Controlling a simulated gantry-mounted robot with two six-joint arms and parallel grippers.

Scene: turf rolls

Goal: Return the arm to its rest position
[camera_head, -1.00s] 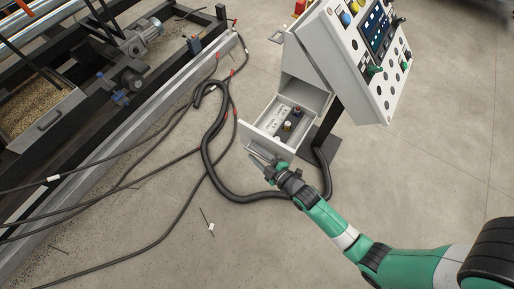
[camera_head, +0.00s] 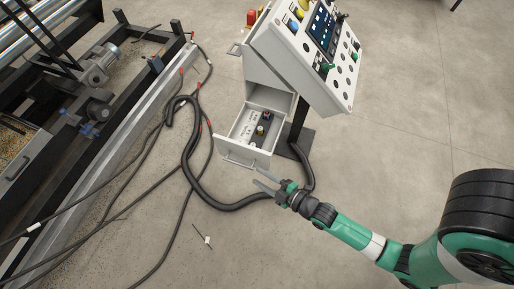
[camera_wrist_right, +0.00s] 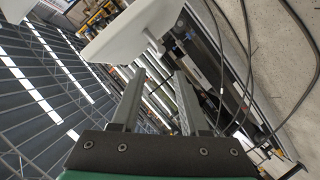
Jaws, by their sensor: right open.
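My right gripper (camera_head: 256,175) is open and empty, just below and to the right of the open drawer's front (camera_head: 243,153) in the head view. A small gap shows between its fingers and the drawer. My green and white right arm (camera_head: 352,232) reaches in from the right. In the right wrist view the two grey fingers of the gripper (camera_wrist_right: 157,76) stand apart with nothing between them. The drawer holds several small dark items (camera_head: 261,130). My left gripper is not in view.
A grey control cabinet (camera_head: 268,75) with a sloped button panel (camera_head: 310,50) stands behind the drawer. A thick black hose (camera_head: 230,205) and cables lie on the concrete floor. A dark machine frame (camera_head: 80,110) fills the left. Floor at right is open.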

